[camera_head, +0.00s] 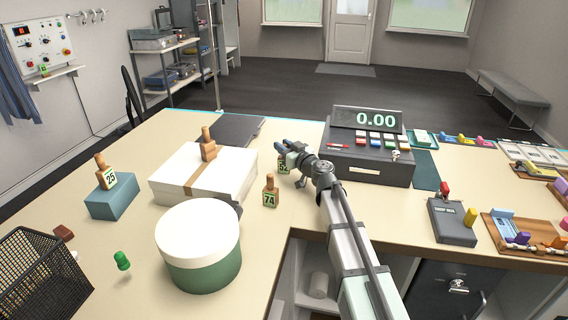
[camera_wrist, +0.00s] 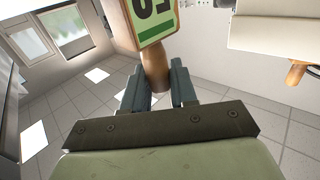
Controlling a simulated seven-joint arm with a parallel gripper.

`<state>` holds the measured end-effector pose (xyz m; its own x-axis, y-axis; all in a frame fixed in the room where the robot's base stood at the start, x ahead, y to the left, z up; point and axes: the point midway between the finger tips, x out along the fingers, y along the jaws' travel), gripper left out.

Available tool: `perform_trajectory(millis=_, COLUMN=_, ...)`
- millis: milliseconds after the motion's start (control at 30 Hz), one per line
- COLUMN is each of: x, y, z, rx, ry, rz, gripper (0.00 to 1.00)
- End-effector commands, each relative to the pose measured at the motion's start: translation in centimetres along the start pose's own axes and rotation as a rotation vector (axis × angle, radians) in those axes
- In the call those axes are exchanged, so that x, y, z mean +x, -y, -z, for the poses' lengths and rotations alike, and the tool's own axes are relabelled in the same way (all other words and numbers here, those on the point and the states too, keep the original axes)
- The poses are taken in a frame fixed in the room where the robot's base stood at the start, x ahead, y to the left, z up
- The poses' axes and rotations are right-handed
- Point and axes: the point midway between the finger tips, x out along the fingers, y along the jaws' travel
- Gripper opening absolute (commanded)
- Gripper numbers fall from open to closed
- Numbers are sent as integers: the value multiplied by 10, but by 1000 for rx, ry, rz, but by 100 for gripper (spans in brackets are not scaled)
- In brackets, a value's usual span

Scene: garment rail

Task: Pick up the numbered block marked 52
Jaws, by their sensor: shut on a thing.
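The block marked 52 (camera_head: 283,167) is wooden with a pale green number label, partly covered by my gripper in the head view. My gripper (camera_head: 291,152) is shut on its wooden peg. In the wrist view the peg (camera_wrist: 154,72) is between the two fingers (camera_wrist: 158,86), and the block's body with its green label (camera_wrist: 158,22) fills the top centre, its number cut off by the frame edge. I cannot tell whether the block's base touches the counter.
Block 74 (camera_head: 270,192) stands close by on the counter. A white box (camera_head: 180,178) with a peg-topped block (camera_head: 208,146) is left. Block 25 (camera_head: 106,176) is on a teal box (camera_head: 113,203). A round tub (camera_head: 198,265) is in front. The cash register (camera_head: 366,160) is close on the right.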

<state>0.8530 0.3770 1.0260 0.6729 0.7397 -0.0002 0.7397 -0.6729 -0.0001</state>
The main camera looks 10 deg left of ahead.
Motion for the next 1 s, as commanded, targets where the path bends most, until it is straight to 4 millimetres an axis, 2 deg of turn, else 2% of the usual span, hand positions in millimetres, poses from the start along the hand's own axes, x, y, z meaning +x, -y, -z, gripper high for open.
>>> perform_trajectory(millis=33, x=0, y=0, z=0, rx=0, ry=0, rz=0, gripper=11)
perform_trajectory(millis=167, x=0, y=0, z=0, rx=0, ry=0, rz=0, gripper=0)
perform_trajectory(millis=567, x=0, y=0, z=2, rx=0, ry=-1, rz=0, gripper=0)
perform_trajectory(millis=767, x=0, y=0, z=23, rx=-1, ry=-3, rz=0, gripper=0)
perform_trajectory(millis=1000, x=0, y=0, z=62, rx=-2, ry=-2, rz=0, gripper=0)
